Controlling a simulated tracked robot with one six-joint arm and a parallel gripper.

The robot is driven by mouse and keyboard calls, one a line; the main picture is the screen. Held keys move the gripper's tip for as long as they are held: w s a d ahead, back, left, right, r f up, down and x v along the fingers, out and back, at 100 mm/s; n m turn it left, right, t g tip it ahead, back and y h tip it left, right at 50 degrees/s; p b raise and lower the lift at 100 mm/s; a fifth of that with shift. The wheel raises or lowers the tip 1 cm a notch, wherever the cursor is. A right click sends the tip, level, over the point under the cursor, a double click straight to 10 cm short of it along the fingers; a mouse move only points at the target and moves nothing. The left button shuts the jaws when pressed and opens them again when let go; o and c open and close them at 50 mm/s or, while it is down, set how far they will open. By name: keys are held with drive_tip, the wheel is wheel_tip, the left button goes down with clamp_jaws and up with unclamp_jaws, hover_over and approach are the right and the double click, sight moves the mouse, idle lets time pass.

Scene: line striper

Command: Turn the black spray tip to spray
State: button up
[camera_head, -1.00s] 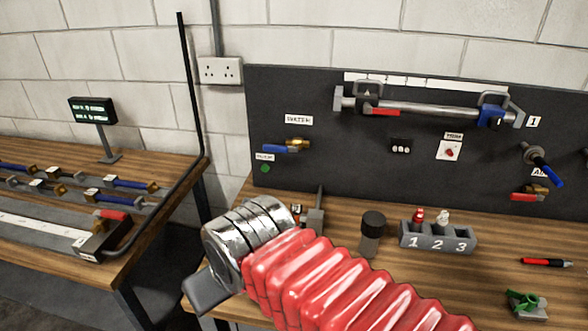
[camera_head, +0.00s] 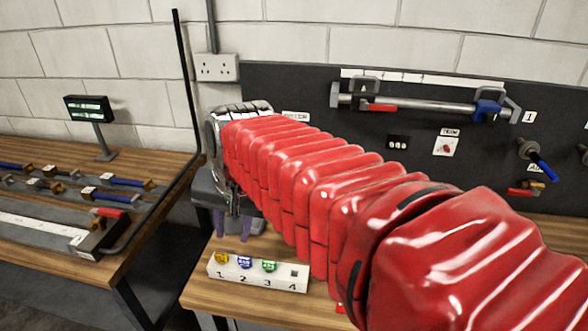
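I cannot make out a black spray tip for certain in the head view. A pale rack (camera_head: 257,273) numbered 1 to 4 stands at the bench's front left. It has yellow (camera_head: 221,257), blue (camera_head: 245,262) and green (camera_head: 268,266) tips at 1 to 3. Slot 4 (camera_head: 293,272) shows a small dark square; whether it is empty or holds something dark is unclear. My red-sleeved arm hides much of the bench.
A dark panel (camera_head: 290,85) at the back carries a bar with clamps (camera_head: 430,105) and valves. A left bench (camera_head: 140,255) holds several blue-handled parts and a small display (camera_head: 89,108). A black upright pole (camera_head: 186,90) rises near my gripper. A gap separates the benches.

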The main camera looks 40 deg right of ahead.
drive_tip(key=w+d+f+m+g, duration=0.1)
drive_tip(key=w+d+m, duration=0.3)
drive_tip(key=d+m, duration=0.5)
drive_tip(key=w+d+f+m+g+y, duration=0.1)
drive_tip(key=w+d+m, duration=0.3)
drive_tip(key=d+m, duration=0.6)
drive_tip(key=d, duration=0.6)
drive_tip(key=shift+w+d+f+g+y, duration=0.15)
drive_tip(key=shift+d+f+g+y, duration=0.15)
drive_tip(key=shift+d+f, duration=0.1)
drive_tip(key=shift+f, duration=0.15)
drive_tip(key=shift+w+a+f, duration=0.2)
drive_tip(key=shift+f, duration=1.4)
drive_tip(key=shift+w+a+f, duration=0.15)
drive_tip(key=shift+f, duration=1.45)
drive_tip(key=shift+w+a+f, duration=0.2)
drive_tip(key=shift+f, duration=1.4)
drive_tip(key=shift+r, duration=0.1)
drive_tip(key=shift+c, duration=0.2)
clamp_jaws()
